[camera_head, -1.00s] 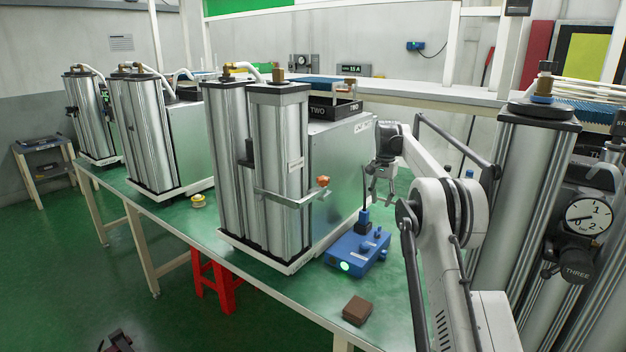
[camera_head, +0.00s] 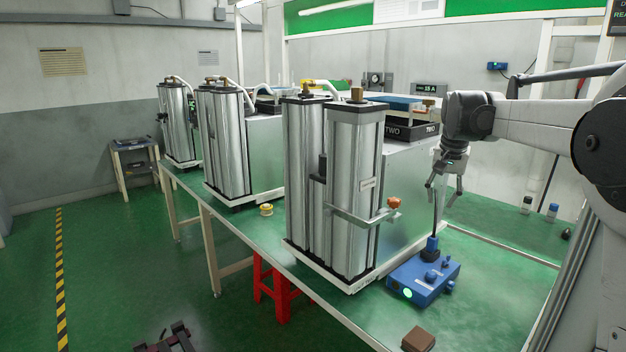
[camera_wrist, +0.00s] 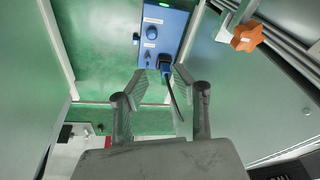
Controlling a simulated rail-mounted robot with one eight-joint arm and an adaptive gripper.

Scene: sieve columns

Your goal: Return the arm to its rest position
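My gripper (camera_head: 443,192) hangs fingers-down at the end of my arm, right of the column unit marked TWO (camera_head: 352,190). Its two fingers are spread, and nothing is visibly gripped between them. Below it on the green bench stands a blue box (camera_head: 408,272) with a lit green light and a thin dark upright rod (camera_head: 435,215). The rod's top is near the fingertips; I cannot tell whether it is between them. In the wrist view the fingers (camera_wrist: 160,82) are apart, with the blue box (camera_wrist: 177,22) beyond them and the rod showing between the fingers.
An orange knob (camera_head: 394,202) on a bracket sticks out from column TWO near my gripper. A brown block (camera_head: 418,339) lies at the bench's front edge. More columns (camera_head: 226,145) stand to the left. Small bottles (camera_head: 527,205) stand at right. A red stool (camera_head: 270,285) is under the bench.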

